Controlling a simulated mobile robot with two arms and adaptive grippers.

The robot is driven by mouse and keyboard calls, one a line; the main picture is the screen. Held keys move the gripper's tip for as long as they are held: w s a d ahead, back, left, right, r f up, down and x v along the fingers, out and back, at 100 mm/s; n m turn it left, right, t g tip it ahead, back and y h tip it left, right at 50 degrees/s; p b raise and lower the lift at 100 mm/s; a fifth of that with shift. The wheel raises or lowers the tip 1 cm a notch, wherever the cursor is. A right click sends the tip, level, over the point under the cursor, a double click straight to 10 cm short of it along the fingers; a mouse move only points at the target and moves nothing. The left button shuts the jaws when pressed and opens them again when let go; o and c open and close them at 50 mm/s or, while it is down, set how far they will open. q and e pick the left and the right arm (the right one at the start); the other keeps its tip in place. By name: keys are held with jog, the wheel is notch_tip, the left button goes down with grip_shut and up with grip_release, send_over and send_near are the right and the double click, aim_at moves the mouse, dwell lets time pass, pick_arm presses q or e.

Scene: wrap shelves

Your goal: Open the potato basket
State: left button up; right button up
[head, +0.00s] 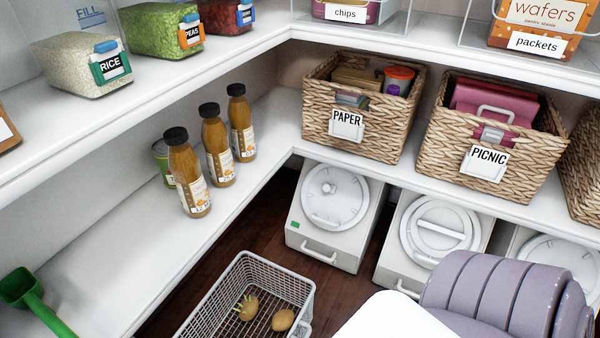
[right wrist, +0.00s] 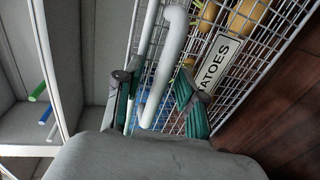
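The potato basket is a grey wire basket (head: 222,292) low at the bottom of the head view, with two potatoes (head: 283,320) on its mesh floor. In the right wrist view, the wire basket (right wrist: 272,62) carries a white label (right wrist: 222,60) reading "TATOES", its start hidden by a finger. A thick white handle bar (right wrist: 172,50) stands out in front of the mesh. My right gripper (right wrist: 155,95) has its fingers apart, with the bar between them and gaps visible at the sides. Whether a finger touches the bar is unclear. My left gripper is in neither view.
White bins (head: 330,215) stand right of the basket under a shelf with wicker baskets (head: 365,105). Sauce bottles (head: 188,172) and a green scoop (head: 35,302) are on the left shelf. Dark wood floor (head: 255,236) is open behind the basket.

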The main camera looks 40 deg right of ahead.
jog(key=v, duration=1.2)
dwell(0.3)
